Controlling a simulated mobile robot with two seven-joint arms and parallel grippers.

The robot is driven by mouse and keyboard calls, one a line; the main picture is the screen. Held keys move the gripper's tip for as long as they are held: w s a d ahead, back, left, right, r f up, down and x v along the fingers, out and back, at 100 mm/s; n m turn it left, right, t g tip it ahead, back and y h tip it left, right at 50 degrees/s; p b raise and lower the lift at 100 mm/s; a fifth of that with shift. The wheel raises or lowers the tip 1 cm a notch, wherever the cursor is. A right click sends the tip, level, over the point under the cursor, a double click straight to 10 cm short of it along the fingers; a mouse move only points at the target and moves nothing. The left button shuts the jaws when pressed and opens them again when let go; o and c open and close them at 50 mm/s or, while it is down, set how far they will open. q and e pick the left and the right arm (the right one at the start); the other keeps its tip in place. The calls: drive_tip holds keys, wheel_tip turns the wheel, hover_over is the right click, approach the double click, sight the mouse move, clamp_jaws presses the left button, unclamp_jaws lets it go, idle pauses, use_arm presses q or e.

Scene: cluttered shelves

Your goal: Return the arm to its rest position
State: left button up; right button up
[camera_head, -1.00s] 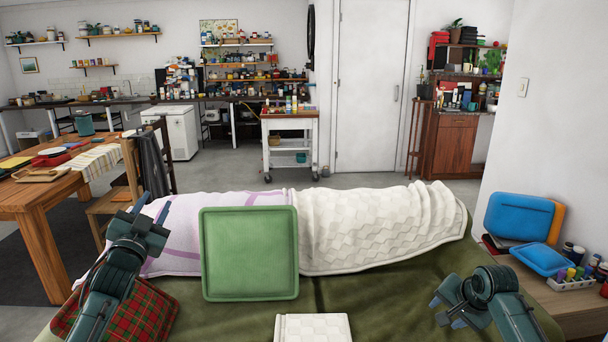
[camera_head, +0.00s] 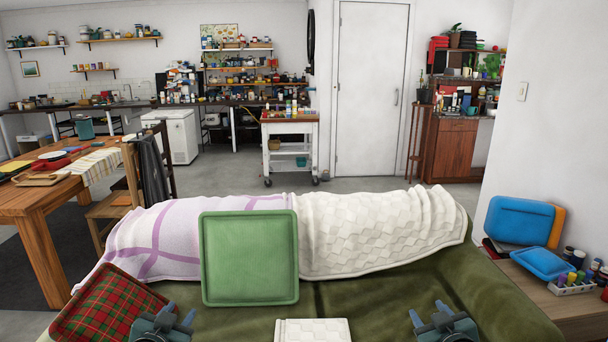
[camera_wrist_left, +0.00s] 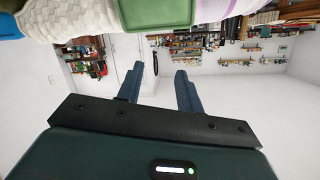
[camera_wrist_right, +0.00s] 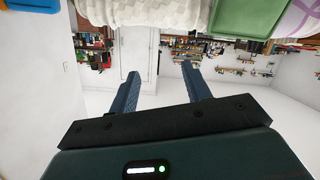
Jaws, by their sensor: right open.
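My left gripper (camera_head: 180,314) shows at the bottom of the head view, in front of the red tartan cushion (camera_head: 108,306). Its fingers stand apart with nothing between them, as the left wrist view (camera_wrist_left: 160,82) also shows. My right gripper (camera_head: 430,312) is at the bottom right of the head view, above the olive sofa seat. Its fingers are apart and empty, as in the right wrist view (camera_wrist_right: 160,76). Both grippers point forward toward the sofa back and touch nothing that I can see.
A green cushion (camera_head: 249,257) leans on the sofa (camera_head: 400,285) between my grippers. White and lilac blankets cover the sofa back.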

use_arm(q)
drive_tip(key=s+d+f+g+h, duration=0.1)
drive_tip(key=s+d+f, duration=0.3)
drive_tip(key=s, duration=0.6)
drive_tip(key=s+d+f+g+h, duration=0.1)
drive_tip(key=s+d+f, duration=0.3)
drive_tip(key=s, duration=0.6)
drive_tip(key=s+d+f+g+h, duration=0.1)
drive_tip(key=s+d+f, duration=0.3)
drive_tip(key=s, duration=0.6)
drive_tip(key=shift+d+n+g, duration=0.4)
drive_tip(key=shift+d+g, duration=0.3)
drive_tip(key=shift+g, duration=0.1)
use_arm(e)
drive_tip(key=s+a+f+g+y, duration=0.1)
drive_tip(key=s+a+f, duration=0.3)
drive_tip(key=s, duration=0.6)
drive_tip(key=s+a+f+g+y, duration=0.1)
drive_tip(key=s+a+f, duration=0.3)
drive_tip(key=s, duration=0.6)
drive_tip(key=s+a+f+g+y, duration=0.1)
drive_tip(key=s+a+f, duration=0.3)
drive_tip(key=s, duration=0.6)
drive_tip(key=shift+a+f+m+g, duration=0.15)
drive_tip(key=shift+a+m+g, duration=0.25)
drive_tip(key=shift+a+g, duration=0.35)
use_arm(q)
drive_tip(key=shift+f, duration=0.15)
